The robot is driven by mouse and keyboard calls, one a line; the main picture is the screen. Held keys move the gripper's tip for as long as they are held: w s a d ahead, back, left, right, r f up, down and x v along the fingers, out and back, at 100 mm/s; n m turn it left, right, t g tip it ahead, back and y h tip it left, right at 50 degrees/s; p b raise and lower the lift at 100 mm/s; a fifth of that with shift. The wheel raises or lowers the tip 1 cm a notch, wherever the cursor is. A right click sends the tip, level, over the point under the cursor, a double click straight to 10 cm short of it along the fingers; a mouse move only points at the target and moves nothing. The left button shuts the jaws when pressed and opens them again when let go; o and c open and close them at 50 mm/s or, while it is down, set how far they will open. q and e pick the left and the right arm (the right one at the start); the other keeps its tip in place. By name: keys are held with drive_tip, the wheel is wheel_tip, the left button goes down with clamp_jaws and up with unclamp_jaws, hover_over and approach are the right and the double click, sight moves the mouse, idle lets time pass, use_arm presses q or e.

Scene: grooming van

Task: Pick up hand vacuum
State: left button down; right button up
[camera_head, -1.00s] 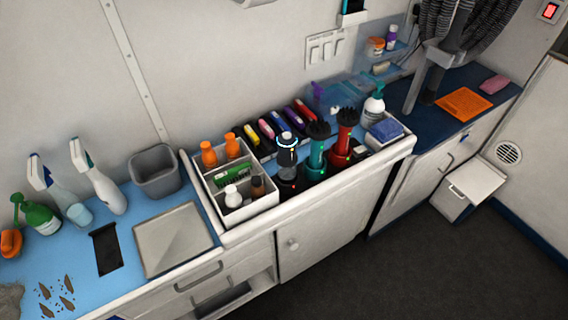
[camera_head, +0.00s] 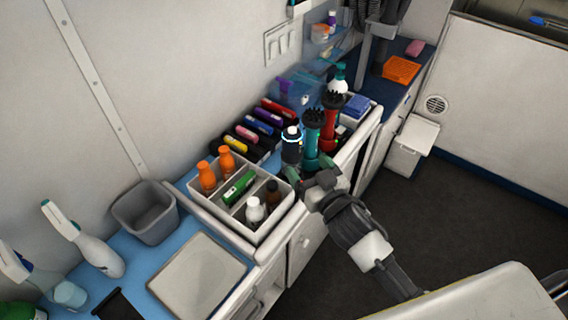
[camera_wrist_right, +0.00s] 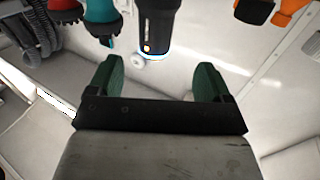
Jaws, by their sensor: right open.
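The hand vacuum appears to be the dark upright cylinder (camera_head: 291,148) with a glowing ring near its top, standing in the counter rack beside the teal dryer. In the right wrist view this dark body (camera_wrist_right: 157,22) shows an orange mark and a glowing ring, ahead of and between the fingers. My right gripper (camera_head: 309,171) is in front of the rack, close to the vacuum's lower part, which is partly hidden. Its green fingers (camera_wrist_right: 158,82) are spread apart with nothing between them. My left gripper is not in view.
A teal dryer (camera_head: 311,139) and a red dryer (camera_head: 331,120) stand right of the vacuum. A white divided caddy (camera_head: 272,226) with several bottles stands to its left. Several colored clippers lie behind. A grey bin (camera_head: 146,216) and metal tray (camera_head: 200,280) are farther left.

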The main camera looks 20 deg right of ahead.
sight(297, 148)
drive_tip(key=w, duration=0.4)
drive_tip(key=shift+a+p, duration=0.1)
drive_tip(key=shift+p, duration=0.2)
drive_tip(key=shift+w+a, duration=0.25)
drive_tip(key=shift+w, duration=0.25)
drive_tip(key=w+p, duration=0.1)
drive_tip(key=w, duration=0.3)
drive_tip(key=shift+w+a, duration=0.1)
drive_tip(key=shift+a, duration=0.1)
drive_tip(key=shift+w+a+f, duration=0.1)
drive_tip(key=shift+w, duration=0.2)
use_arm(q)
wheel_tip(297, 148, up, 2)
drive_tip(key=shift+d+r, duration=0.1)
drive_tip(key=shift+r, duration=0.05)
use_arm(e)
drive_tip(key=c, duration=1)
